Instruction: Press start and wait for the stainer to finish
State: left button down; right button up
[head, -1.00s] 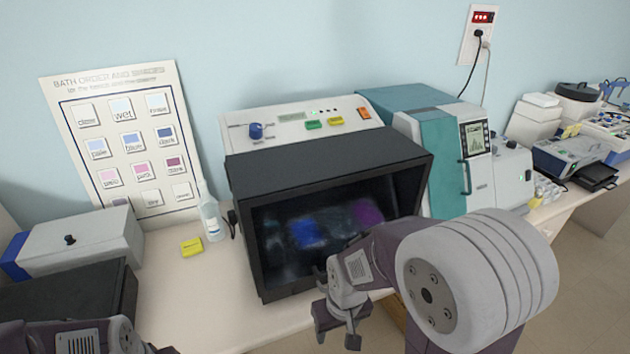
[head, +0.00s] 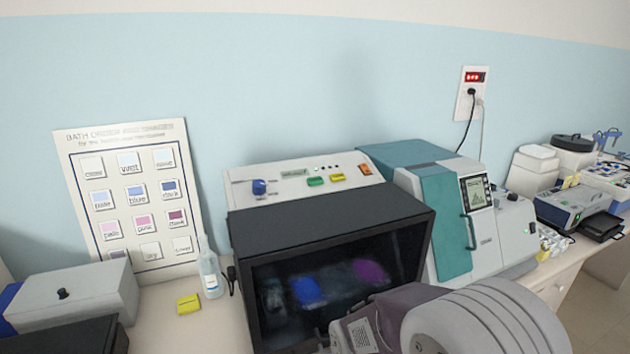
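The stainer (head: 330,222) is a black-hooded box with a dark window in the middle of the head view. Blue and purple patches show dimly behind the window (head: 335,285). Its pale control panel (head: 290,190) on top carries a green button (head: 316,181), a yellow button (head: 337,177), an orange-red switch (head: 364,170), a blue knob (head: 259,187) and a small display (head: 293,174). My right arm crosses the lower right in front of the stainer, with its gripper below the picture edge. My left gripper is out of view.
A bath order chart (head: 131,200) leans on the wall at left. A grey box (head: 72,292), a yellow block (head: 188,303) and a clear bottle (head: 211,275) stand left of the stainer. A teal and white machine (head: 430,210) stands close on its right.

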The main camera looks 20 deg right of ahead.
grip_shut()
dwell(1.4)
